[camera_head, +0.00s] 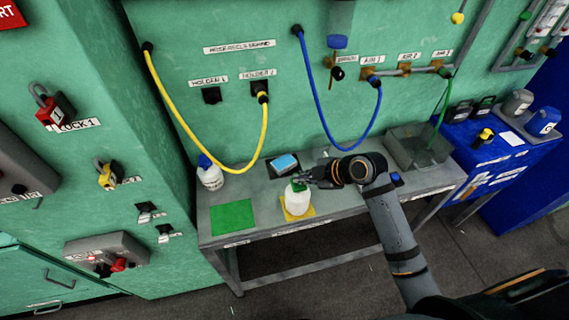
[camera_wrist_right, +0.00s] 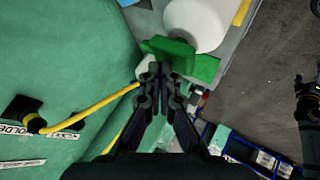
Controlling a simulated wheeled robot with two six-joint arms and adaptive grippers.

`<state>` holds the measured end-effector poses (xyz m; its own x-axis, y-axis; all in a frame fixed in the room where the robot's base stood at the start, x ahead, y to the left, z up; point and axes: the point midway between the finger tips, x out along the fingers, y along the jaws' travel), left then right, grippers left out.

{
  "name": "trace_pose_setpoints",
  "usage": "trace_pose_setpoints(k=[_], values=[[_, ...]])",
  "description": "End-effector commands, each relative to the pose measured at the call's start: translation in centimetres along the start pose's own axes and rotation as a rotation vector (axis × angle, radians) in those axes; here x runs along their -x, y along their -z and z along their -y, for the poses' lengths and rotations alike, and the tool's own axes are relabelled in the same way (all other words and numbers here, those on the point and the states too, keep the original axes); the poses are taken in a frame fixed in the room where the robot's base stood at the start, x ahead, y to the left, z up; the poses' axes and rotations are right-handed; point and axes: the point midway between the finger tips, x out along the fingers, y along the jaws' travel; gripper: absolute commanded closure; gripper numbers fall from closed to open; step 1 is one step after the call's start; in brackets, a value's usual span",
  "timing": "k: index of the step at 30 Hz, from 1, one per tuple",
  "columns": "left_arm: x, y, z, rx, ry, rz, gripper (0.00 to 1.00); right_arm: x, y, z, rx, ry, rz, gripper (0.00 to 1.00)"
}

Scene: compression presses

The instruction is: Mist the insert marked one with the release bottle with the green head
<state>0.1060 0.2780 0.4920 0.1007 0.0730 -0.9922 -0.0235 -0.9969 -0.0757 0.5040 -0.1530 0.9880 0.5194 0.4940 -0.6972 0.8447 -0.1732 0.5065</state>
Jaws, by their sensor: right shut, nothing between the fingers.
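The release bottle with the green head (camera_head: 297,199) is white and stands upright on a yellow mat (camera_head: 309,212) on the bench. In the right wrist view its green head (camera_wrist_right: 182,56) lies just beyond my fingertips, with the white body (camera_wrist_right: 198,20) behind. My right gripper (camera_head: 305,180) is at the green head, its fingers shut with nothing between them; whether they touch the head I cannot tell. The fingertips also show in the right wrist view (camera_wrist_right: 160,75). I cannot make out an insert marked one. My left gripper is not in view.
A white bottle with a blue head (camera_head: 210,174) stands at the bench's back left, near a green mat (camera_head: 232,217). A dark tray with a blue item (camera_head: 285,163) sits behind the green-headed bottle. Yellow and blue hoses hang behind.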

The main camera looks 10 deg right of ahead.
Motion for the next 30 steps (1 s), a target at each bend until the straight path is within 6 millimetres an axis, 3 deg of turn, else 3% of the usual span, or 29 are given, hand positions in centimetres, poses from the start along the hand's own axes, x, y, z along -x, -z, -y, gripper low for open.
trace_pose_setpoints(k=[15,30], values=[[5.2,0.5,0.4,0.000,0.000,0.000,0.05,4.2,3.0,-3.1,0.000,-0.001,0.000,1.00],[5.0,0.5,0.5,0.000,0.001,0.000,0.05,4.1,3.0,-3.0,0.000,-0.001,0.000,1.00]])
